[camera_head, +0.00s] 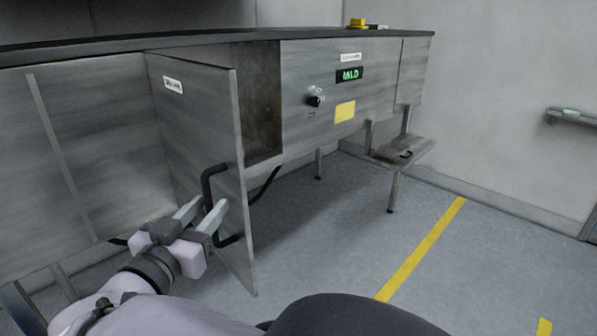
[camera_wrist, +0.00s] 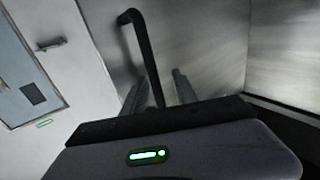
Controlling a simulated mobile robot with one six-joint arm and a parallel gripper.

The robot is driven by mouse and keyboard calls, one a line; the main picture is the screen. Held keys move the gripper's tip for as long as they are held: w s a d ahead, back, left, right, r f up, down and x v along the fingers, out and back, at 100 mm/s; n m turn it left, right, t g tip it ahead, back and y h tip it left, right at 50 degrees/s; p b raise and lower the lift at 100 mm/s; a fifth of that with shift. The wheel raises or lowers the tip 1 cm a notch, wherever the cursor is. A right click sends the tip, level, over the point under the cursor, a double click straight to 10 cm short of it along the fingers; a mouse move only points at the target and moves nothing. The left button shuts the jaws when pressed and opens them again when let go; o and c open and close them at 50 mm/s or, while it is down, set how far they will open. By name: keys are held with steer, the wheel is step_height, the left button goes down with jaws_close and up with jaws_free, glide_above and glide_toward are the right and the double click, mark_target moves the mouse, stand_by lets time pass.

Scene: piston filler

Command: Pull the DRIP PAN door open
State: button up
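The cabinet door (camera_head: 195,130) stands swung well open, hinged on its left side. A small white label (camera_head: 173,85) is on it, too small to read. A black bar handle (camera_head: 207,187) sits near the door's free edge. My gripper (camera_head: 204,208) is at the handle, with its two fingers spread. In the wrist view the handle (camera_wrist: 147,52) runs down between the fingers of my gripper (camera_wrist: 158,78), with a gap visible on each side. The handle's lower part is partly hidden by my gripper.
The open compartment (camera_head: 262,95) shows dark behind the door. To its right is a panel with a green display (camera_head: 349,75), a black knob (camera_head: 314,100) and a yellow label (camera_head: 345,111). A low shelf (camera_head: 405,150) juts out farther right. The floor (camera_head: 330,240) is clear, with a yellow line.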

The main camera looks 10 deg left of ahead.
steer(key=s+p, duration=0.1)
steer(key=s, duration=0.6)
steer(key=shift+s+a+p, duration=0.2)
steer(key=shift+s+p, duration=0.1)
